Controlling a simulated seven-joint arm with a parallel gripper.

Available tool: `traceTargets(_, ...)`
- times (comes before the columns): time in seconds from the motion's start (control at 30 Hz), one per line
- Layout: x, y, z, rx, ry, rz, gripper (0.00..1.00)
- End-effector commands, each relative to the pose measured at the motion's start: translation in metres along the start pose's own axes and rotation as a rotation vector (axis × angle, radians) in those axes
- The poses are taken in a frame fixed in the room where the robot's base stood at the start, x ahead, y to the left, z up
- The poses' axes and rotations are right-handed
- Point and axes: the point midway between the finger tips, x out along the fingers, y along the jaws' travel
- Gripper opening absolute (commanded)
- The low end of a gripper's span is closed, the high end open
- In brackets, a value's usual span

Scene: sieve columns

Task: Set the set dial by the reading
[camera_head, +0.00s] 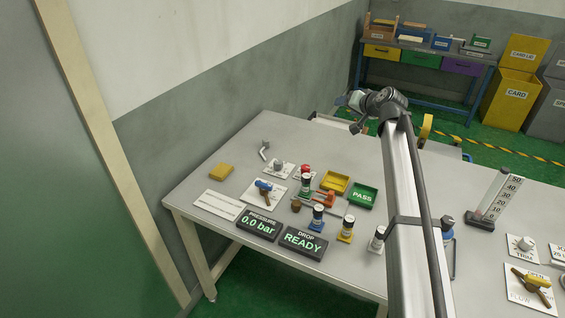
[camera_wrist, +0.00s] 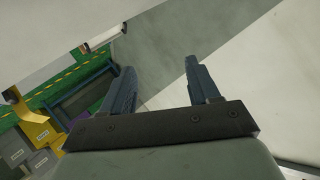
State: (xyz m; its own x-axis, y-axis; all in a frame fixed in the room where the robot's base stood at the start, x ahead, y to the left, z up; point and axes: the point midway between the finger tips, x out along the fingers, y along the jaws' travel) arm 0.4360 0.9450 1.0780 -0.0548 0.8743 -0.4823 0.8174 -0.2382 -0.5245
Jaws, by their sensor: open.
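The pressure display (camera_head: 260,224) reads 0.0 bar, and the drop display (camera_head: 303,242) beside it reads READY. A grey knob on a white plate (camera_head: 279,169) stands behind the blue-handled valve; its label is too small to read, so I cannot tell if it is the set dial. Another grey knob (camera_head: 526,243) sits at the right on a plate that seems to read TRIM. My gripper (camera_wrist: 160,66) is open and empty in the wrist view, with no dial between its fingers. In the head view my arm hides part of the table.
A blue-handled valve (camera_head: 264,186), a yellow-handled valve (camera_head: 531,283), several capped columns, a yellow tray (camera_head: 335,182), a green PASS tray (camera_head: 362,195) and an upright 0–50 scale (camera_head: 495,199) stand on the table.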

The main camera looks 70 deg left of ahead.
Motion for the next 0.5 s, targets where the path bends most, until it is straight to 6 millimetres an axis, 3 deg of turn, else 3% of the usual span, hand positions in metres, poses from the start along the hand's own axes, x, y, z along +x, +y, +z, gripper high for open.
traceTargets(0.03, 0.026, -0.019, 0.020, -0.097, -0.086, 0.012, 0.61)
traceTargets(0.2, 0.078, -0.061, 0.093, -0.408, -0.361, 0.053, 0.61)
traceTargets(0.33, 0.100, -0.084, 0.135, -0.594, -0.530, 0.071, 0.61)
traceTargets(0.5, 0.111, -0.100, 0.166, -0.732, -0.662, 0.083, 0.61)
